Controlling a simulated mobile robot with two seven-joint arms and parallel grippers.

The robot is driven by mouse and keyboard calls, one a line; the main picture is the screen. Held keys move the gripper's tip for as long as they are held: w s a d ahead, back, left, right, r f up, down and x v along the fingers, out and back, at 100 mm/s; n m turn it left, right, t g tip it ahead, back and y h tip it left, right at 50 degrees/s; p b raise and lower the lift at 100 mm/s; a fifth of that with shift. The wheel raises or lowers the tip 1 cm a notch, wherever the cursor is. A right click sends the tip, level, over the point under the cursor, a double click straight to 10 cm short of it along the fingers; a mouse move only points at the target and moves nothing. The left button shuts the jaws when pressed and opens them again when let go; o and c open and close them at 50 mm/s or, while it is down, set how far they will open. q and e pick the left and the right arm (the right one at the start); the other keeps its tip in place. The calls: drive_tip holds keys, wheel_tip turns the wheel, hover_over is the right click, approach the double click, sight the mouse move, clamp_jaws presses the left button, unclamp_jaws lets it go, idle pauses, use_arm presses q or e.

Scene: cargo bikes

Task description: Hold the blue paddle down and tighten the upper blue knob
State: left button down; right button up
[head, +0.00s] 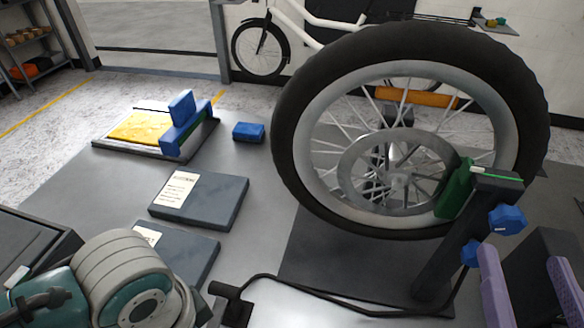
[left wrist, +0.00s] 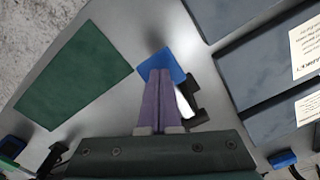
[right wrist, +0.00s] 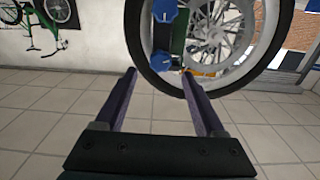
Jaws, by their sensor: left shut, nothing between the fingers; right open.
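The upper blue knob (head: 507,220) is on the dark post beside the wheel's green caliper (head: 456,190). A lower blue knob (head: 469,254) is below it. In the right wrist view, the upper knob (right wrist: 165,11) is beyond the fingertips near the top edge, and the lower knob (right wrist: 162,61) is beneath it. My right gripper (head: 522,252) is open and empty, below and short of the upper knob. My left gripper (left wrist: 162,72) is shut with nothing between its fingers. Its tips overlap the blue paddle (left wrist: 160,62); contact cannot be told. The paddle is not seen in the head view.
A spoked wheel (head: 290,130) with a disc stands over a dark mat. A black hose (head: 330,306) curves across the table front. Two dark slabs (head: 200,198) with labels, a blue block (head: 249,132) and a yellow pad (head: 140,127) are on the table's left.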

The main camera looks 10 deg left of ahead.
sight(510, 227)
drive_tip(key=shift+w, duration=2.4)
drive_tip(key=shift+c, duration=0.4)
clamp_jaws()
